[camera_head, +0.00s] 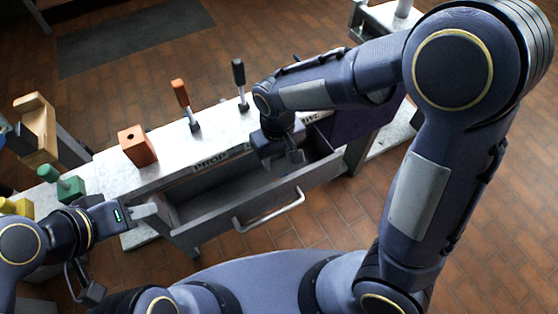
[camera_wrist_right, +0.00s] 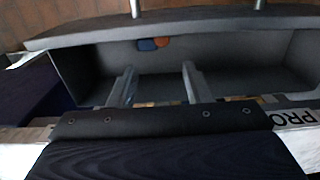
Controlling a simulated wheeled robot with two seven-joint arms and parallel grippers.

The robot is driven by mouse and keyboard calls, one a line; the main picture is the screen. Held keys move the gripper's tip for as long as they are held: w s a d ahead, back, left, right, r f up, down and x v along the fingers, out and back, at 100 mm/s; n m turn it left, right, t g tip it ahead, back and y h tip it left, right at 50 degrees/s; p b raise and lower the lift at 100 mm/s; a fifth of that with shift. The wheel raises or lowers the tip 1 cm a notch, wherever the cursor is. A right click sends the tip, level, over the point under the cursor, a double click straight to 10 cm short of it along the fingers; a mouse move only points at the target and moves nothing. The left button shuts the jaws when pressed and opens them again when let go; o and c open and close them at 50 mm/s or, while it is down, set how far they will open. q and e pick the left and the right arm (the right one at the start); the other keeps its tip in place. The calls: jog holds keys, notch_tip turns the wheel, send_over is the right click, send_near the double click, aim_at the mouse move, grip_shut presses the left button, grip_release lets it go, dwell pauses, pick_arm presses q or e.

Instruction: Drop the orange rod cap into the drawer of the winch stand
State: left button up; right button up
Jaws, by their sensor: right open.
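The drawer (camera_head: 265,203) of the winch stand (camera_head: 108,166) is pulled open, with its bar handle facing me. In the right wrist view the drawer's inner wall (camera_wrist_right: 220,50) shows. A small orange and blue piece (camera_wrist_right: 153,43) lies in the drawer against its front wall; it may be the orange rod cap, but I cannot tell. My right gripper (camera_head: 292,157) is over the right part of the drawer; its fingers (camera_wrist_right: 158,85) are apart with nothing between them. My left gripper (camera_head: 146,211) is by the drawer's left end; its jaw gap cannot be made out.
On the stand top are an orange block with a hole (camera_head: 137,146), an orange-handled lever (camera_head: 183,98) and a dark-handled lever (camera_head: 239,80). Green (camera_head: 66,187) and yellow (camera_head: 17,208) parts are at the left. A wooden piece (camera_head: 36,128) stands behind them.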

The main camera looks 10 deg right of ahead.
jog(key=shift+d+r, duration=0.1)
jog(key=shift+r, duration=0.25)
jog(key=s+d+r+m+t+y, duration=0.3)
jog(key=s+d+r+m+t, duration=0.2)
jog(key=s+d+r, duration=0.5)
jog(key=s+d, duration=0.3)
jog(key=s, duration=0.1)
jog(key=shift+d+r+t+y, duration=0.2)
jog(key=shift+t+y, duration=0.1)
jog(key=shift+y, duration=0.1)
notch_tip(320, 180, up, 22)
jog(key=p, duration=2.2)
jog(key=shift+r, duration=0.25)
